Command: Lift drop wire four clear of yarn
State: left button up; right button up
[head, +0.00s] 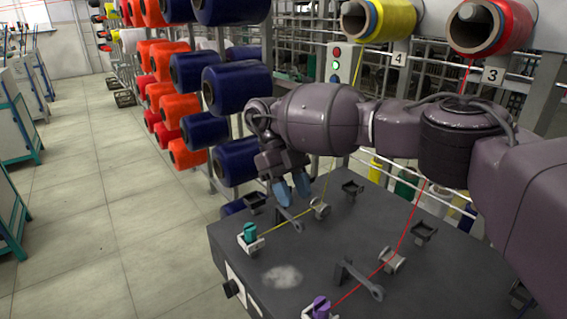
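Drop wire four (289,219) is a grey lever on the dark machine top, on the station of the yellow yarn (327,185). The yarn comes down from the yellow cone (392,20) by the label 4, through a small grey guide (320,208), past the drop wire to a teal bobbin (250,231). Whether the lever touches the yarn is too small to tell. My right gripper (291,190) points down just above the lever, its blue fingertips apart with nothing seen between them. My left gripper is not in view.
Station 3 has red yarn (408,223), another grey lever (357,277) and a purple bobbin (320,306). Small black brackets (352,187) stand on the machine top (225,238). A rack of blue cones (237,86) stands close behind my gripper. The floor at left is clear.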

aim_at(286, 214)
jog(key=b+v, duration=0.2)
jog(key=v, duration=0.7)
jog(key=shift+r, duration=0.1)
dwell(0.3)
